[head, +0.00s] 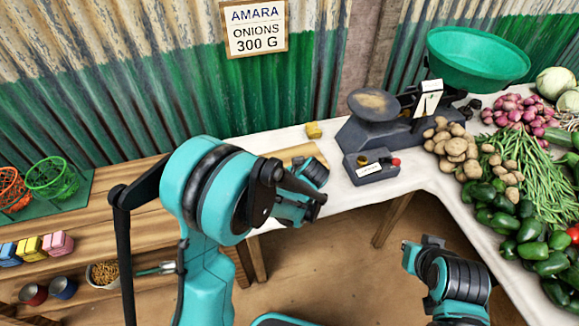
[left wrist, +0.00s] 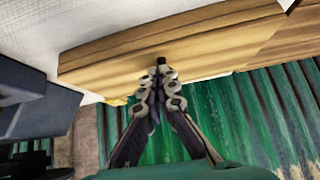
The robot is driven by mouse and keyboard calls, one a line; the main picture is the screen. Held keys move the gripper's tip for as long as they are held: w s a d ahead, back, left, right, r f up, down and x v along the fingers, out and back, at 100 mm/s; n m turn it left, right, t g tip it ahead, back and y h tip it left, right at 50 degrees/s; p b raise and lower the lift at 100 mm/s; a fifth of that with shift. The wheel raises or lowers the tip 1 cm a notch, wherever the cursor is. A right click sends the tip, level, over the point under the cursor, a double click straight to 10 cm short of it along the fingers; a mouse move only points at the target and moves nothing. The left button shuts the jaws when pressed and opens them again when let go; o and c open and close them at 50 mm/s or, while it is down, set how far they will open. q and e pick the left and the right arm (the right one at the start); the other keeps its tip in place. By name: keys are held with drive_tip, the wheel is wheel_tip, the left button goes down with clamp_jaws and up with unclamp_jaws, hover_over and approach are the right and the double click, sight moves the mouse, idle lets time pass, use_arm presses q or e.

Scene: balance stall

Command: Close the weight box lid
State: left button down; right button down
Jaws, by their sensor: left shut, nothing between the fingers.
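A light wooden piece, seemingly the weight box or its lid (head: 298,152), lies on the white-covered counter, mostly hidden behind my left wrist in the head view. In the left wrist view its long wooden side (left wrist: 120,58) crosses the upper part of the picture. I cannot tell how far the lid stands open. My left gripper (left wrist: 160,72) is shut and empty, its tips overlapping the wood's edge in that view; contact is unclear. My right arm shows at the lower right of the head view, its fingers not clearly visible.
Right of the wood stand a small grey box (head: 370,168) with a red knob and a dark scale (head: 380,130) with a green pan (head: 478,58). Vegetables fill the right counter. A green corrugated wall (head: 200,100) stands behind.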

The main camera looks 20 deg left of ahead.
use_arm(q)
drive_tip(key=shift+s+d+f+t+y, duration=0.1)
drive_tip(key=shift+s+f+t+y, duration=0.1)
drive_tip(key=shift+f, duration=0.15)
drive_tip(key=shift+s+d+f+t+y, duration=0.1)
drive_tip(key=shift+f+t, duration=0.1)
drive_tip(key=shift+f, duration=0.15)
use_arm(e)
drive_tip(key=shift+s+d+f, duration=0.1)
drive_tip(key=shift+s+f, duration=0.05)
drive_tip(key=shift+f, duration=0.2)
